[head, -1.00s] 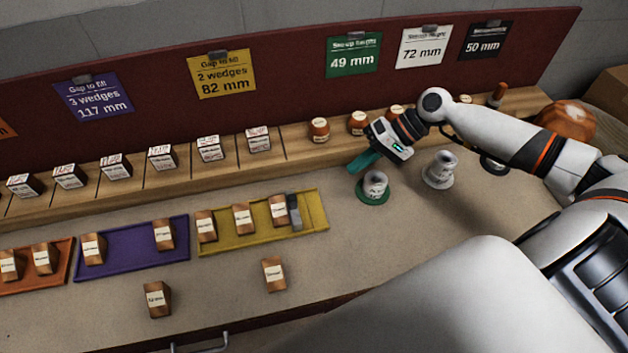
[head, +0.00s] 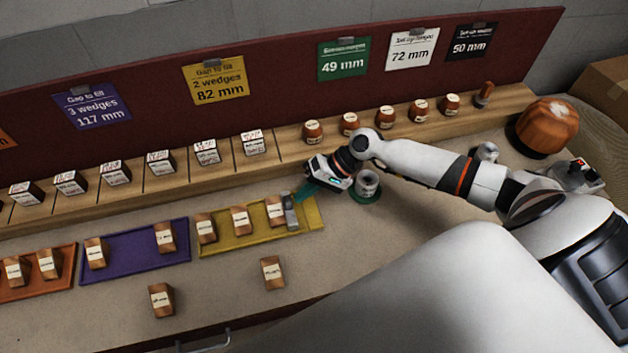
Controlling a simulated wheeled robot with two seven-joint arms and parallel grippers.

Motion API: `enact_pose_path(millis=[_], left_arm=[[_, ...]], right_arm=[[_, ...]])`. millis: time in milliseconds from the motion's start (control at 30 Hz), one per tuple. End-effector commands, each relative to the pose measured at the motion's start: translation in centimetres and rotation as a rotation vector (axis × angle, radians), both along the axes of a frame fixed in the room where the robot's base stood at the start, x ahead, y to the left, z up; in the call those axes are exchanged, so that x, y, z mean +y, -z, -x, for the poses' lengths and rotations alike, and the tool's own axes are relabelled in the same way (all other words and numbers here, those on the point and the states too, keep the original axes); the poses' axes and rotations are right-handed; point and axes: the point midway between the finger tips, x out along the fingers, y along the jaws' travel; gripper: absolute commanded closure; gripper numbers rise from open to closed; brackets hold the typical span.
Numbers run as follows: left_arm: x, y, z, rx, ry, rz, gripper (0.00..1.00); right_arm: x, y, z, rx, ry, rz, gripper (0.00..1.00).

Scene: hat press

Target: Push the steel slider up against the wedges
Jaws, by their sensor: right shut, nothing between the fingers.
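The steel slider (head: 290,213) is a small grey upright block in the yellow tray (head: 312,208), near its right end. Three wooden wedges with white labels, the left one (head: 205,229), the middle one (head: 240,221) and the right one (head: 274,211), stand in the same tray to its left. The slider looks very close to the right wedge; I cannot tell whether they touch. My right gripper (head: 304,191) is shut and empty, with its teal fingertips just above and right of the slider's top. Contact is unclear. My left gripper is not in view.
A spool on a green base (head: 366,186) stands close beside my right gripper. A purple tray (head: 130,251) and an orange tray (head: 40,284) lie to the left. Two loose wedges (head: 161,300) (head: 272,272) stand in front. A wooden ledge (head: 285,150) runs behind.

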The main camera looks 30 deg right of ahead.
Motion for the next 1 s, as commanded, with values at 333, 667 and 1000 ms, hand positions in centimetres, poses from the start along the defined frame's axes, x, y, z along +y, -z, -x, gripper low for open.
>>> enact_pose_path(millis=[333,667,1000], left_arm=[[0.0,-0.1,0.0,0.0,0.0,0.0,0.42],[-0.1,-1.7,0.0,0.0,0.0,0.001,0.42],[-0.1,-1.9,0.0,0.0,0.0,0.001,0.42]], right_arm=[[0.3,0.0,-0.1,0.0,0.0,-0.001,1.0],[7.3,-0.3,-1.9,-0.002,-0.003,-0.007,1.0],[9.7,0.0,-2.5,-0.001,-0.001,-0.001,1.0]])
